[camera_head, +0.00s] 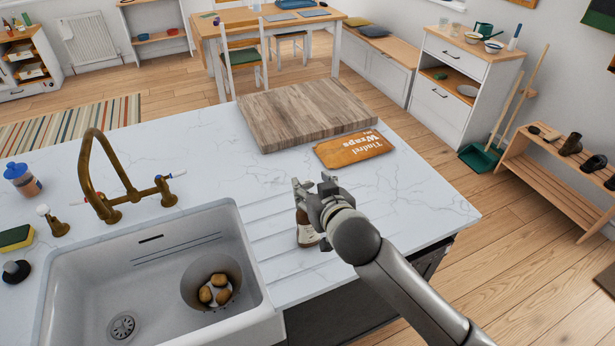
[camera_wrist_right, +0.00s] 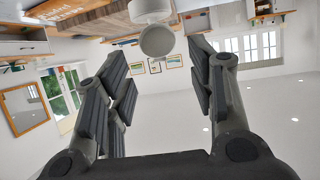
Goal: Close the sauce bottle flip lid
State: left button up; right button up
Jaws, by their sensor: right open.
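The sauce bottle (camera_head: 307,236) stands on the white worktop right of the sink, brownish with a pale label. Its upper part is hidden behind my right gripper (camera_head: 314,185) in the head view. In the right wrist view, the bottle's white cap (camera_wrist_right: 149,9) shows at the top, with the round flip lid (camera_wrist_right: 157,41) swung out from it, so the lid looks open. My right gripper (camera_wrist_right: 158,65) is open, with its fingers on either side of the lid. I cannot tell whether a finger touches it. My left gripper is not in view.
A wooden board (camera_head: 300,112) and an orange wraps packet (camera_head: 354,149) lie behind the gripper. The sink (camera_head: 75,271) with a brass tap (camera_head: 100,175) is at left; a bowl of several potatoes (camera_head: 190,272) sits in it. The worktop right of the packet is clear.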

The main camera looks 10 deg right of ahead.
aim_at(307, 183)
jog(key=shift+p+x, duration=0.5)
jog(key=shift+x, duration=1.7)
jog(key=c, duration=0.9)
jog(key=shift+s+f+b, duration=0.1)
jog(key=shift+f+b, duration=0.15)
jog(key=shift+b, duration=0.25)
jog(key=t+b, duration=0.1)
jog(key=b, duration=0.3)
jog(key=s+t+b, duration=0.1)
jog(key=t+b, duration=0.1)
jog(key=b, duration=0.3)
jog(key=shift+f+t+y, duration=0.3)
jog(key=shift+f+y, duration=0.1)
jog(key=shift+s+d+r+t+b, duration=0.1)
jog(key=shift+r+t+b, duration=0.15)
jog(key=shift+b, duration=0.55)
jog(key=o, duration=0.9)
